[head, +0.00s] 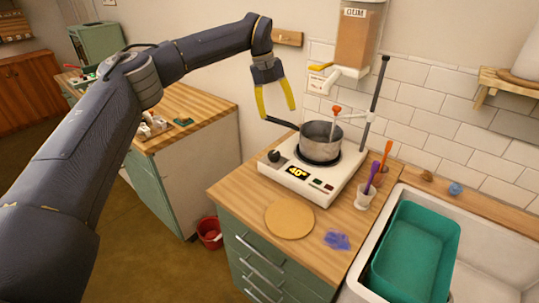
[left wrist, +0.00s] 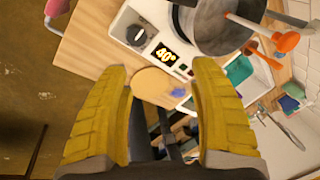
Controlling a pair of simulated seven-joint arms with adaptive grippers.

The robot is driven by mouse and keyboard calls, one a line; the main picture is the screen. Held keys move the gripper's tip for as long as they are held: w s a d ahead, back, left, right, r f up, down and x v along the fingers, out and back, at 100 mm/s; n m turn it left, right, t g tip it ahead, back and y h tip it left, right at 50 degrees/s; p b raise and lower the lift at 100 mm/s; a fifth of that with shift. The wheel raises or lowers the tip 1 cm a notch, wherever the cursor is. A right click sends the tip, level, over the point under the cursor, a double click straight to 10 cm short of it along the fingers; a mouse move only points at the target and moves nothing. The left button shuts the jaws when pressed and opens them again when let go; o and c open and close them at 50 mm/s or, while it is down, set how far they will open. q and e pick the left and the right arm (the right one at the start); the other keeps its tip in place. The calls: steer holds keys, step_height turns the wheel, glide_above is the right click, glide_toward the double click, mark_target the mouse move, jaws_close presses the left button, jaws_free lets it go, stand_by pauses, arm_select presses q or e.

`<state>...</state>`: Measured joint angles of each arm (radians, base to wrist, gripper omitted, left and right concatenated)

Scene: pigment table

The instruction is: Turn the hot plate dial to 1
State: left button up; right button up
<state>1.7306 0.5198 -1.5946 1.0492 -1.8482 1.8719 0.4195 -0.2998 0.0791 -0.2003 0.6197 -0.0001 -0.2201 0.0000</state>
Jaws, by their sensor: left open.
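The white hot plate (head: 328,178) stands on the wooden counter, its display (head: 297,172) reading 40°. Its black dial (head: 274,156) is at the front left of its panel; the dial also shows in the left wrist view (left wrist: 135,35). I cannot read any dial marking. A metal pot (head: 320,141) sits on the heating plate. My left gripper (head: 277,114), with yellow fingers, is open and empty. It hangs in the air above and behind the dial, apart from the hot plate. My right gripper is not in view.
A round cork mat (head: 290,219) and a blue splash (head: 336,240) lie on the counter front. A cup of spatulas (head: 365,195) stands right of the hot plate, near a sink with a teal tub (head: 415,250). A dispenser (head: 357,40) and metal rod (head: 375,95) rise behind.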

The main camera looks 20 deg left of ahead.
mark_target(274, 153)
arm_select(q)
steer(key=f+y, duration=0.1)
steer(key=f, duration=0.4)
steer(key=s+f+y, duration=0.1)
steer(key=f, duration=0.5)
steer(key=f+y, duration=0.1)
steer(key=f, duration=0.5)
steer(key=shift+s+a+f, duration=0.1)
steer(key=shift+s+f, duration=0.05)
steer(key=shift+s, duration=0.05)
steer(key=shift+m, duration=0.3)
steer(key=c, duration=1.3)
